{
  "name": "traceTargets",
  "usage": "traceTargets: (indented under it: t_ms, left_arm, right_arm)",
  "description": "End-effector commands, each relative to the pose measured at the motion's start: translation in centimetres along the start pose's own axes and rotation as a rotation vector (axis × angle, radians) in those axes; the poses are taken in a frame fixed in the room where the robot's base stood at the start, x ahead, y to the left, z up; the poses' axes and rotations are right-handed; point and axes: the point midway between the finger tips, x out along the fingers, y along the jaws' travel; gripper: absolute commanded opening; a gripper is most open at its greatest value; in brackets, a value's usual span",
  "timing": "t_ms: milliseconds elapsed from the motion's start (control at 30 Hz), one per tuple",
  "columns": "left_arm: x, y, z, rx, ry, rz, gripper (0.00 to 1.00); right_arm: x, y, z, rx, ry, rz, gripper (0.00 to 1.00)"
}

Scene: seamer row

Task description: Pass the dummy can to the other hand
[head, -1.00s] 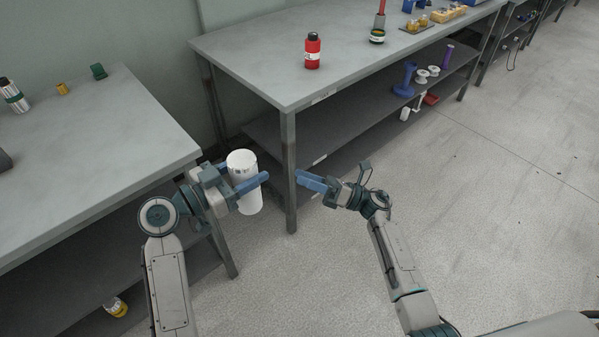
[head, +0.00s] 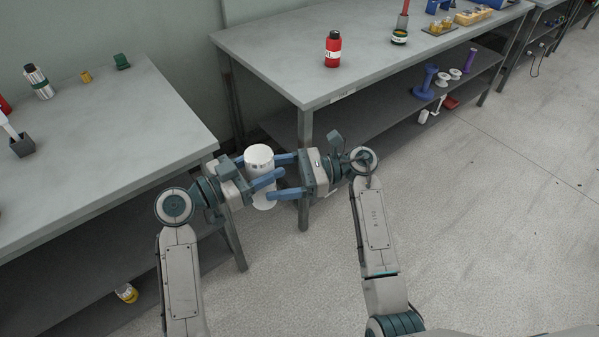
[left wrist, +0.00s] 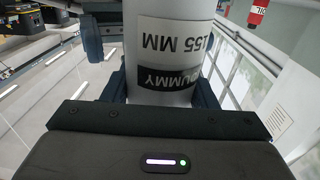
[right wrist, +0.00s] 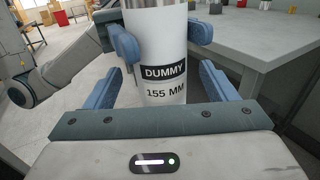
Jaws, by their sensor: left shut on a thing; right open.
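The dummy can (head: 259,160) is a white cylinder, held upright in the air between my two grippers. Its label with "DUMMY" and "155 MM" shows in the left wrist view (left wrist: 178,45) and in the right wrist view (right wrist: 163,82). My left gripper (head: 254,171) is shut on the can from the left. My right gripper (head: 281,176) is open, facing it from the right, with its blue fingers reaching to either side of the can.
A grey bench (head: 110,130) on the left carries a dark-labelled bottle (head: 39,82) and small items. A second bench (head: 290,60) behind holds a red bottle (head: 333,49); its front leg (head: 304,140) is close behind my right gripper. The floor at right is clear.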

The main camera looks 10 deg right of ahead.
Motion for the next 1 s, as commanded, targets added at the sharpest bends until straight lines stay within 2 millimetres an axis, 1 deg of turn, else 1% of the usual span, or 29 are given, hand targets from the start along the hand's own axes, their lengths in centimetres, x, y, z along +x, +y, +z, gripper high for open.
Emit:
traceTargets:
  t_ms: [33,100,233,367,600,667,700,867,900,967,1000]
  left_arm:
    - [0.0,0.0,-0.1,0.000,0.001,0.000,0.25]
    - [0.0,0.0,-0.1,0.000,0.001,0.000,0.25]
    - [0.0,0.0,-0.1,0.000,0.001,0.000,0.25]
    - [0.0,0.0,-0.1,0.000,0.001,0.000,0.25]
    - [0.0,0.0,-0.1,0.000,0.001,0.000,0.25]
    - [0.0,0.0,-0.1,0.000,0.001,0.000,0.25]
    - [0.0,0.0,-0.1,0.000,0.001,0.000,0.25]
    - [0.0,0.0,-0.1,0.000,0.001,0.000,0.25]
    - [0.0,0.0,-0.1,0.000,0.001,0.000,0.55]
    - [0.0,0.0,-0.1,0.001,0.001,0.000,0.66]
    - [0.0,0.0,-0.1,0.001,0.001,0.000,0.74]
  right_arm:
    - [0.9,0.0,0.1,0.000,-0.003,0.001,0.79]
    - [1.8,0.0,0.1,0.000,-0.004,0.001,0.79]
    - [3.0,0.0,0.1,0.000,-0.002,0.000,0.79]
    - [3.4,0.0,0.0,0.000,0.000,-0.001,0.79]
    - [3.4,0.0,0.0,0.000,0.000,-0.001,0.79]
    - [3.4,0.0,0.0,0.001,0.000,-0.001,0.69]
    - [3.4,0.0,0.0,0.001,0.000,-0.001,0.61]
    - [3.4,0.0,0.0,0.001,0.000,0.000,0.29]
    - [3.4,0.0,0.1,0.000,-0.001,0.000,0.25]
    - [3.4,0.0,0.1,0.000,-0.001,0.000,0.25]
    - [3.4,0.0,0.1,0.000,-0.001,0.000,0.25]
